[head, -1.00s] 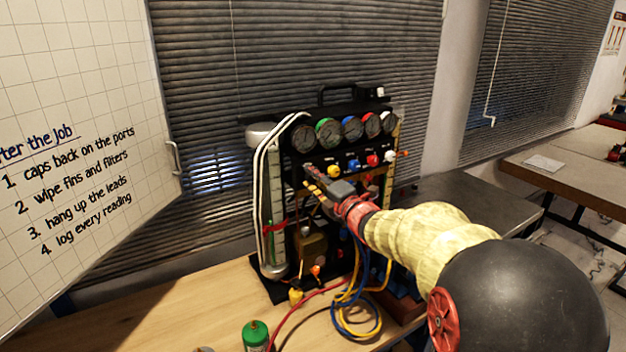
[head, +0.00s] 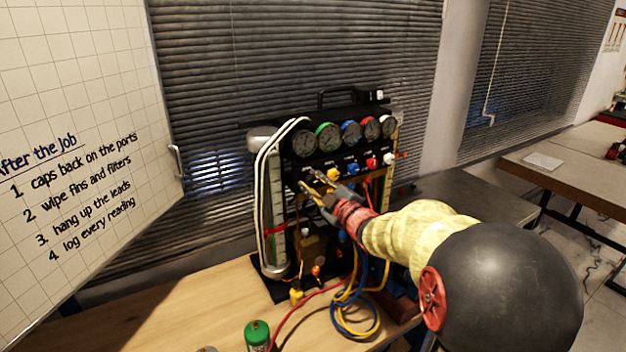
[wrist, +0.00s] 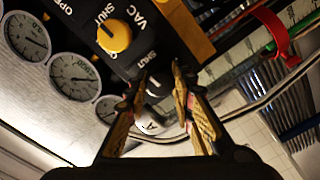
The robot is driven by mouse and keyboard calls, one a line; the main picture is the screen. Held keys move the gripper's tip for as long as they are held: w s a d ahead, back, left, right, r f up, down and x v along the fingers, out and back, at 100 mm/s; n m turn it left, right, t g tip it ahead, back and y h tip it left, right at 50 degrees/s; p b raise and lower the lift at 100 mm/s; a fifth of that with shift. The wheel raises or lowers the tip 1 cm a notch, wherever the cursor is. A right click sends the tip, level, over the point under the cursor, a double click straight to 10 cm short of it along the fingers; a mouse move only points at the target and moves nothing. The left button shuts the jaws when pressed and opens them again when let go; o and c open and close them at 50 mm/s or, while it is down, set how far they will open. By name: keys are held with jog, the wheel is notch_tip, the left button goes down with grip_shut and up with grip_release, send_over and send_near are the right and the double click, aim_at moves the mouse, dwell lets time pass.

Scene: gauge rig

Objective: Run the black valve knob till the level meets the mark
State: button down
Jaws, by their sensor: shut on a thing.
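The black valve knob (wrist: 156,86) is between my fingertips in the wrist view, mostly covered by them, beside a SHUT label. My gripper (wrist: 160,75) is shut on it. In the head view my gripper (head: 308,178) is at the left part of the rig's valve row, hiding the knob. The upright sight tube (head: 277,185) is at the rig's left side. A red mark band (head: 275,229) crosses it, and it also shows in the wrist view (wrist: 274,32). Green shows in the tube below the band in the head view; the exact level is too small to read.
A row of gauges (head: 351,132) is above the valves. A yellow knob (wrist: 115,36) is close beside my fingers. Blue, red and white knobs sit farther right. White hoses (head: 262,170) loop at the left. A green canister (head: 256,335) stands on the bench in front.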

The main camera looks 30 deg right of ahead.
jog(key=shift+f+m, duration=0.1)
jog(key=shift+m, duration=0.5)
jog(key=shift+p, duration=0.3)
jog(key=c, duration=1.5)
grip_release()
jog(key=s, duration=1.2)
jog(key=shift+d, duration=0.2)
